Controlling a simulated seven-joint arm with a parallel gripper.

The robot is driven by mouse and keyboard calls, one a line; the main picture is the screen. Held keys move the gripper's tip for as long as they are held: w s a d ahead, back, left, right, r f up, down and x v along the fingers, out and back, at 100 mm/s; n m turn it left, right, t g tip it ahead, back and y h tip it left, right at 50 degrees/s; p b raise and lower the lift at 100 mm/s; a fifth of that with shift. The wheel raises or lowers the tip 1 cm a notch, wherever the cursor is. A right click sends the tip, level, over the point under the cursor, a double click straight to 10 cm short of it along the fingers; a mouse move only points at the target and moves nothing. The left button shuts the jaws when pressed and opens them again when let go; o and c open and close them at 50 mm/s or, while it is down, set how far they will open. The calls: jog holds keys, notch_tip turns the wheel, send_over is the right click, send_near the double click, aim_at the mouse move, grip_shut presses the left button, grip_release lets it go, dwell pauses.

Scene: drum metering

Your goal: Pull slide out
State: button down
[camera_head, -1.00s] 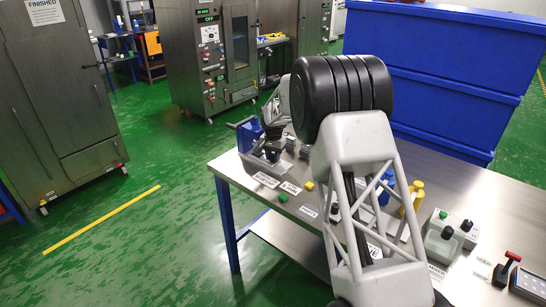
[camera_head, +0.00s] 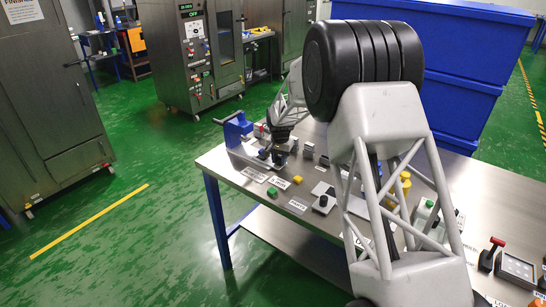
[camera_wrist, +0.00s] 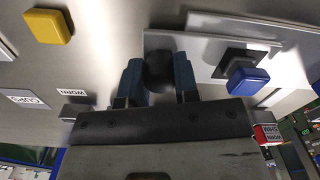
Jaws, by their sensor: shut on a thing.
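My gripper (camera_wrist: 158,78) has its two blue fingers closed around a dark round knob (camera_wrist: 158,68) in the wrist view. The knob sits at the edge of a pale flat plate (camera_wrist: 200,45), which looks like the slide; whether the two are joined is hidden. In the head view my gripper (camera_head: 279,158) is low over the left end of the bench, beside a blue clamp-like block (camera_head: 237,128). The knob and fingertips are too small to make out there.
A blue block (camera_wrist: 246,81) on a dark base stands right of the knob in the wrist view. A yellow button (camera_head: 297,180) and green button (camera_head: 272,191) sit near the bench's (camera_head: 280,225) front edge. Blue crates (camera_head: 450,105) stand behind.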

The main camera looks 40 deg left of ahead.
jog(key=shift+w+d, duration=0.1)
jog(key=shift+d, duration=1.4)
jog(key=c, duration=0.9)
grip_release()
jog(key=shift+d, duration=0.1)
jog(key=shift+o, duration=0.2)
jog(key=shift+r, duration=0.15)
jog(key=shift+r, duration=0.15)
notch_tip(320, 180, up, 7)
jog(key=shift+r, duration=0.15)
